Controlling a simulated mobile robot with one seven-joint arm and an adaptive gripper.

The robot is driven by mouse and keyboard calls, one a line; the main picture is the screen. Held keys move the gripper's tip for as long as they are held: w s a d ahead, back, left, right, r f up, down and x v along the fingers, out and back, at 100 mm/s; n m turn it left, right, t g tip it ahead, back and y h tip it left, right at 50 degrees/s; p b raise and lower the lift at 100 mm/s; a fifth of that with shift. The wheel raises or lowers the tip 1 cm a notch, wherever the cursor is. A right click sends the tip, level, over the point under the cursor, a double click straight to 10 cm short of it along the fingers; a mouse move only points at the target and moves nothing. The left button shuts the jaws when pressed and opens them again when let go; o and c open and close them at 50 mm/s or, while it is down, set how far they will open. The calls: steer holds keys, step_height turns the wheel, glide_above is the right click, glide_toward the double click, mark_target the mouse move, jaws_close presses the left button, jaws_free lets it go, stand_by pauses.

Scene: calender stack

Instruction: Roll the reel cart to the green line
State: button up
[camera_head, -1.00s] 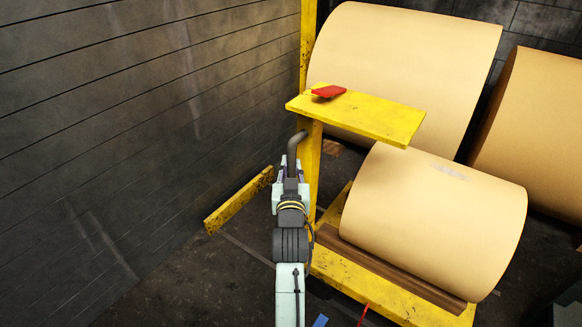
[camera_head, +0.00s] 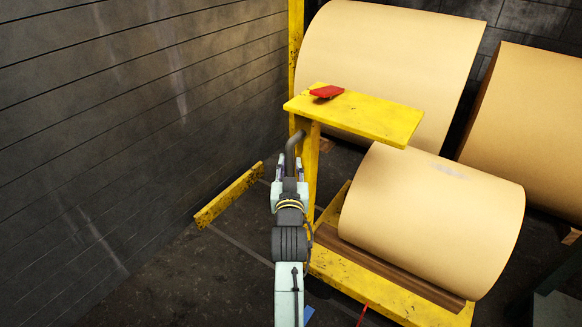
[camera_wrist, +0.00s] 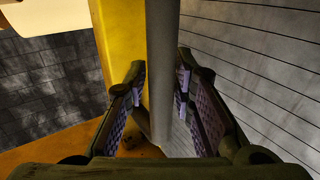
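The reel cart (camera_head: 335,262) is a yellow cart with a tan paper reel (camera_head: 430,215) lying on its bed against a brown wooden strip. A yellow post and shelf (camera_head: 360,113) rise at its left end. A grey bent handle bar (camera_head: 293,145) is on the post. My gripper (camera_head: 290,165) is at this handle. No green line shows in either view.
A red object (camera_head: 327,92) lies on the shelf. Large tan reels (camera_head: 390,60) stand behind the cart. A yellow low rail (camera_head: 229,194) lies along the dark plank wall at left. Dark floor is open at lower left. A thin red piece (camera_head: 362,314) shows at the cart's front.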

steer(key=shift+o, duration=1.4)
steer(key=shift+s+a, duration=0.1)
steer(key=s, duration=0.7)
steer(key=shift+s+a, duration=0.15)
steer(key=shift+s, duration=0.1)
